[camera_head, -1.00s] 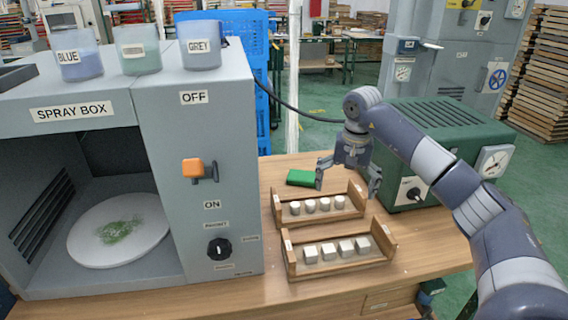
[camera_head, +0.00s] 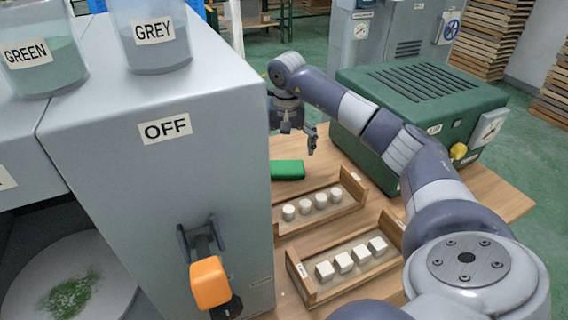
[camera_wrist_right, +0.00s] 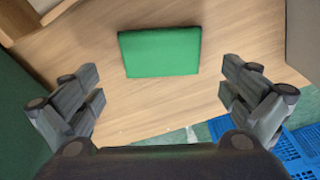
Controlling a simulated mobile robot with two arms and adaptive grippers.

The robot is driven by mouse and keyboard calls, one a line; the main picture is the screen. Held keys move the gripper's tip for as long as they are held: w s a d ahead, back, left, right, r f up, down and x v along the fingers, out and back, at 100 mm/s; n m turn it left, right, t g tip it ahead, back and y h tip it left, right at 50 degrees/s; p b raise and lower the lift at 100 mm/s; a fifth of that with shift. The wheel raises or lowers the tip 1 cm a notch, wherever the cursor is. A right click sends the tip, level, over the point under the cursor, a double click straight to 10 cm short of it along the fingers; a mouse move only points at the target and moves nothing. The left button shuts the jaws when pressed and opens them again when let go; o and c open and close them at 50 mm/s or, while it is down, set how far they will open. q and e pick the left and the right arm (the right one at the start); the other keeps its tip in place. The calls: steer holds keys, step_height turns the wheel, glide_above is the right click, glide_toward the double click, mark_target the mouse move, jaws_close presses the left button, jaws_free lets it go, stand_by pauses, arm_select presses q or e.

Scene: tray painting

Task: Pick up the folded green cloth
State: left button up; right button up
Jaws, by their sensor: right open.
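The folded green cloth (camera_head: 288,169) lies flat on the wooden table beside the grey spray box, behind the tray of round pieces. It also shows in the right wrist view (camera_wrist_right: 160,52), at the upper middle. My right gripper (camera_head: 298,142) is above the table, near the cloth's far side. In the right wrist view its two fingers (camera_wrist_right: 160,97) are wide apart and empty, with the cloth ahead between them and not touched. My left gripper is in no view.
Two wooden trays stand in front of the cloth, one with round white pieces (camera_head: 321,201), one with white cubes (camera_head: 343,262). The spray box (camera_head: 160,130) with its orange switch (camera_head: 210,283) is on the left. A green machine (camera_head: 420,110) stands on the right.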

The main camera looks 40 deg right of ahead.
mark_target(285, 166)
steer(key=shift+w+d+f+p, duration=0.1)
steer(key=shift+w+f+p, duration=0.05)
steer(key=shift+f, duration=1.3)
steer(key=shift+w+f+p, duration=0.15)
steer(key=shift+f, duration=1.3)
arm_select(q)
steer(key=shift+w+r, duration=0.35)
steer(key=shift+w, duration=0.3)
arm_select(e)
steer(key=c, duration=0.8)
steer(key=shift+c, duration=0.2)
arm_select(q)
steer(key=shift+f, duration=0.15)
arm_select(e)
step_height(285, 166, up, 10)
steer(key=shift+o, duration=0.7)
